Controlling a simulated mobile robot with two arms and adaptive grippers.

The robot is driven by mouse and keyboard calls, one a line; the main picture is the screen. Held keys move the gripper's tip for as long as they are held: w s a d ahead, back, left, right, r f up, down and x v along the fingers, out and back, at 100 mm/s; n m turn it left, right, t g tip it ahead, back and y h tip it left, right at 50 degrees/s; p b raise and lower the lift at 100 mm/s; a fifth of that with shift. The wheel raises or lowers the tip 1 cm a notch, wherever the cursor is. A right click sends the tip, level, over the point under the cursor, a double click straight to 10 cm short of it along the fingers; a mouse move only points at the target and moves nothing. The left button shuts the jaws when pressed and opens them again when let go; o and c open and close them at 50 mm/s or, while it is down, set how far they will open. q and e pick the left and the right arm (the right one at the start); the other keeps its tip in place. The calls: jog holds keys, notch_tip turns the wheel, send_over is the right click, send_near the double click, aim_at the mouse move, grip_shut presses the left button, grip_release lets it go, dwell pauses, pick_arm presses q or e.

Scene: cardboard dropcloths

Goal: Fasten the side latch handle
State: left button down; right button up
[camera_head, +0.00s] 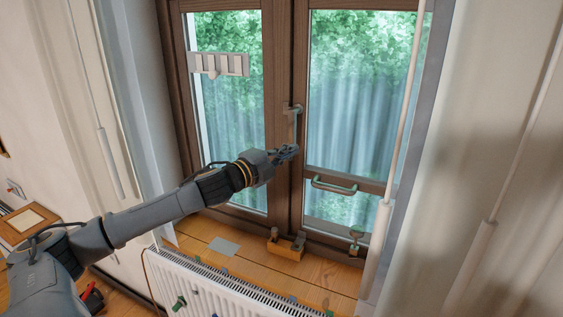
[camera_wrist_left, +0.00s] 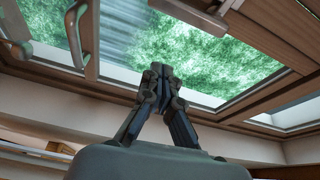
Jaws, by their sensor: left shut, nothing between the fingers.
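A wooden-framed window fills the middle of the head view. A lever handle (camera_head: 293,112) hangs vertically on its centre stile. A second, horizontal bar handle (camera_head: 334,186) is on the lower rail of the right pane. I cannot tell for sure which of them is the side latch handle. My left gripper (camera_head: 291,150) is shut and empty in front of the centre stile, just below the lever handle and left of the bar handle. In the left wrist view the shut fingers (camera_wrist_left: 158,74) point at the window glass, with a metal handle (camera_wrist_left: 76,36) at upper left, apart from them.
A white radiator (camera_head: 225,288) stands below the wooden sill (camera_head: 285,262). A grey card (camera_head: 224,246), a wooden block (camera_head: 287,247) and a small metal fitting (camera_head: 355,240) are at the sill. A pale rod (camera_head: 400,120) runs down the right side.

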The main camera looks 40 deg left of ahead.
pick_arm(q)
jog(key=shift+s+a+b, duration=0.25)
jog(key=shift+s+b, duration=0.2)
jog(key=shift+s, duration=0.7)
pick_arm(e)
jog(key=shift+d+f, duration=0.55)
jog(key=shift+d, duration=0.3)
jog(key=shift+a, duration=0.15)
